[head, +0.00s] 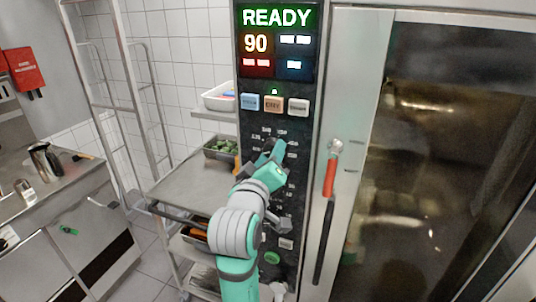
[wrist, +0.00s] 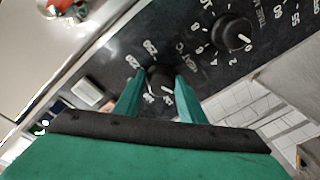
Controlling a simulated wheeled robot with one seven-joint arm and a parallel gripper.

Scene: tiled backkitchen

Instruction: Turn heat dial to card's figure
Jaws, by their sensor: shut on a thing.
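The heat dial, a dark knob (wrist: 160,73) beside the "HEAT °C" lettering, sits between the two teal fingers of my gripper (wrist: 161,84) in the wrist view. My gripper is shut on it. In the head view my gripper (head: 274,151) is against the black control panel (head: 305,115), covering the dial and part of its printed scale. I cannot make out a card with a figure in either view.
A second black dial (wrist: 231,33) with a small-number scale is close to my gripper. Blue, brown and white buttons (head: 273,104) are above it. The oven door's red handle (head: 331,172) is just right. A trolley with trays (head: 192,178) stands left.

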